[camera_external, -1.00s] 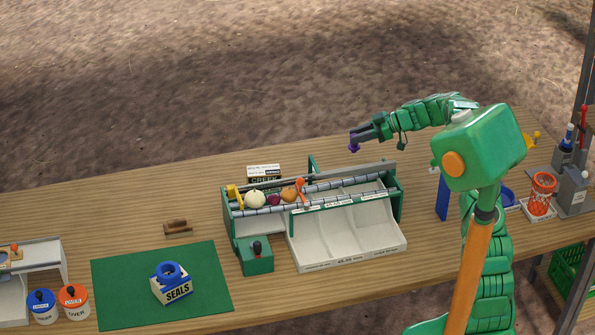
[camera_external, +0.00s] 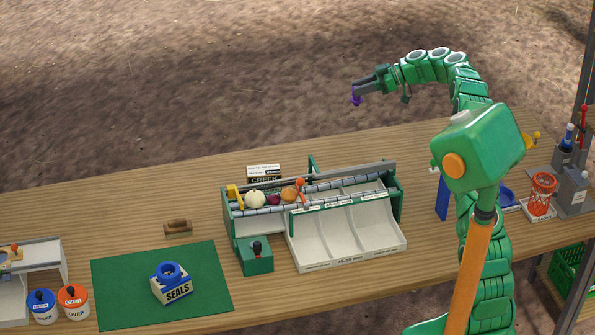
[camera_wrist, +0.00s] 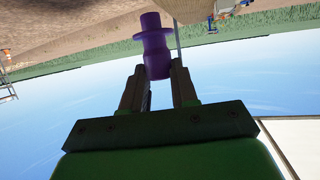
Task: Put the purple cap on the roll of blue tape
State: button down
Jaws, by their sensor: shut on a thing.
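The purple cap (camera_wrist: 154,48) is between the fingertips of my gripper (camera_wrist: 158,75), which is shut on it. In the external view the cap (camera_external: 356,98) hangs from the tips of my gripper (camera_external: 358,89), high above the far side of the bench and clear of it. The roll of blue tape (camera_external: 171,271) sits at the lower left, on top of a box marked SEALS (camera_external: 177,290). The box stands on a green mat (camera_external: 115,277). My gripper is far to the right of the tape roll and well above it.
A sorter with white bins (camera_external: 345,240) and a roller rack holding several onion-like balls stands mid-bench, between my gripper and the mat. A green control box (camera_external: 256,262) adjoins it. A brown brush (camera_external: 178,228) lies behind the mat. Blue (camera_external: 41,306) and orange (camera_external: 73,302) tubs stand left.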

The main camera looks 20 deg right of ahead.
jog(key=s+a+n+g, duration=0.1)
jog(key=s+a, duration=0.4)
jog(key=a, duration=0.7)
jog(key=s+a+r+n+g+y, duration=0.15)
jog(key=s+a, duration=0.35)
jog(key=a, duration=0.7)
jog(key=s+a+n+g+h, duration=0.15)
jog(key=s+a, duration=0.45)
jog(key=a, duration=0.6)
jog(key=s+a+f+n+g, duration=0.1)
jog(key=s+a+g, duration=0.1)
jog(key=s+a, duration=0.55)
jog(key=s+a+n+g, duration=0.1)
jog(key=s+a, duration=0.4)
jog(key=s, duration=0.6)
jog(key=s+a+f+n+g, duration=0.1)
jog(key=s+a+g, duration=0.1)
jog(key=s+a, duration=0.65)
send_over(172, 267)
jog(key=shift+f, duration=8.8)
jog(key=shift+f+t, duration=0.1)
jog(key=shift+t, duration=0.3)
